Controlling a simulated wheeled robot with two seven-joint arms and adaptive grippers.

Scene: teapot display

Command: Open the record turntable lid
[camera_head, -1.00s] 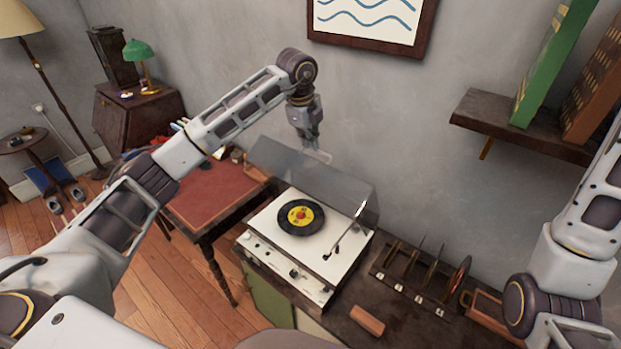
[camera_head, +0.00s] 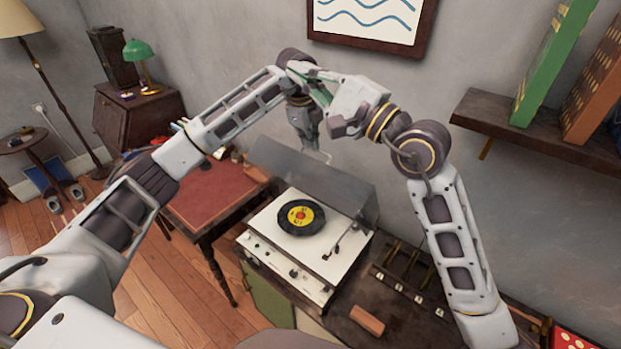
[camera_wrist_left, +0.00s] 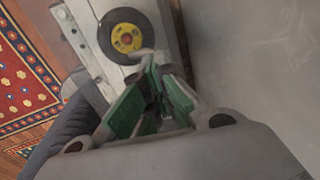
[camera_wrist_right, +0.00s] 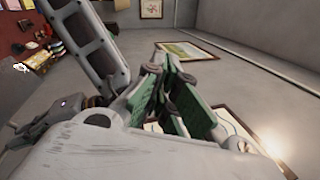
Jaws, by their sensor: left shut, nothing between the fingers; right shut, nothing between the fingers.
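The record turntable (camera_head: 322,262) is a white deck on the dark cabinet, with a black record (camera_head: 300,216) that has a yellow and red label. Its smoky see-through lid (camera_head: 345,193) stands raised at the back, tilted up toward the wall. My left gripper (camera_head: 322,156) is shut and empty, at the lid's upper edge; I cannot tell if it touches. The left wrist view shows its closed fingers (camera_wrist_left: 152,62) over the deck. My right gripper (camera_head: 308,80) is shut and empty, above the left one and overlapping the left wrist in the head view. Its closed fingers show in the right wrist view (camera_wrist_right: 165,62).
A rack (camera_head: 400,270) stands right of the turntable, partly hidden by my right arm. A small brown block (camera_head: 366,320) lies at the cabinet's front. A red-topped desk (camera_head: 205,190) is at left. A wall shelf (camera_head: 530,130) with books juts out at upper right.

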